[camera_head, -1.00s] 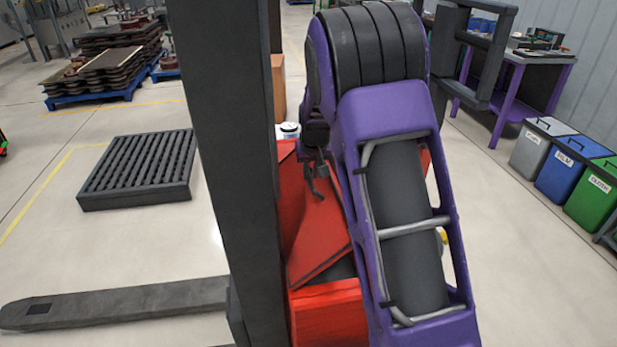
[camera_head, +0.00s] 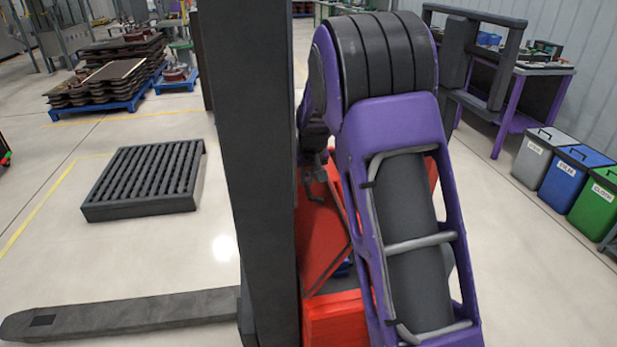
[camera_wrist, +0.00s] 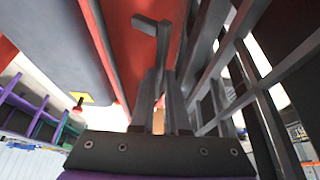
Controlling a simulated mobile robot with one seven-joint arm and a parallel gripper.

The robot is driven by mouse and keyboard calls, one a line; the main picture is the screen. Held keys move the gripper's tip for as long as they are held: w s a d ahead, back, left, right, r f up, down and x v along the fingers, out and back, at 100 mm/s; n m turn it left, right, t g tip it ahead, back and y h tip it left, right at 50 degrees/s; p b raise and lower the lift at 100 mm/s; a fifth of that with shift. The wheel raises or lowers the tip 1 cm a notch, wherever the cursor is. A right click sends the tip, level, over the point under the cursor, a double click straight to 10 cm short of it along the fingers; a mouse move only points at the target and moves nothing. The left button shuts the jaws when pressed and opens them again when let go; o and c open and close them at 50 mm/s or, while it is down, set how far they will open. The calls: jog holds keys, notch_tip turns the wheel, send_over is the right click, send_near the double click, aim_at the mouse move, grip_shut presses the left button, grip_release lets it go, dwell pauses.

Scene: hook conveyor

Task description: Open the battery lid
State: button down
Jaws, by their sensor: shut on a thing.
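The red battery lid (camera_head: 318,250) is tilted up from the red battery box (camera_head: 337,318). A dark opening with something blue inside shows below it. My gripper (camera_head: 313,188) is at the lid's upper part, left of my purple arm, which hides much of the box. In the wrist view, the red lid surface (camera_wrist: 115,35) spans the upper middle. My gripper (camera_wrist: 160,80) is shut there on a dark grey handle (camera_wrist: 151,25) against the red surface. The exact contact is hard to see.
A dark column stands just left of the box. A slatted grey platform (camera_head: 145,182) lies on the floor at left. Labelled bins (camera_head: 562,178) and a purple-legged workbench (camera_head: 520,100) stand at right. Floor between them is clear.

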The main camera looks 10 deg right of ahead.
jog(key=f, duration=0.1)
jog(key=s+a+f, duration=0.1)
jog(key=shift+a+f+g, duration=0.2)
jog(key=shift+f+g, duration=0.1)
jog(key=c, duration=0.9)
grip_release()
jog(key=shift+w+f, duration=0.1)
jog(key=shift+w, duration=0.05)
jog(key=v, duration=0.6)
jog(key=d+v, duration=0.1)
jog(key=v, duration=1.1)
jog(key=shift+w+d+r+p, duration=0.2)
jog(key=shift+r+p, duration=0.15)
jog(key=shift+r, duration=0.15)
jog(key=shift+a, duration=0.1)
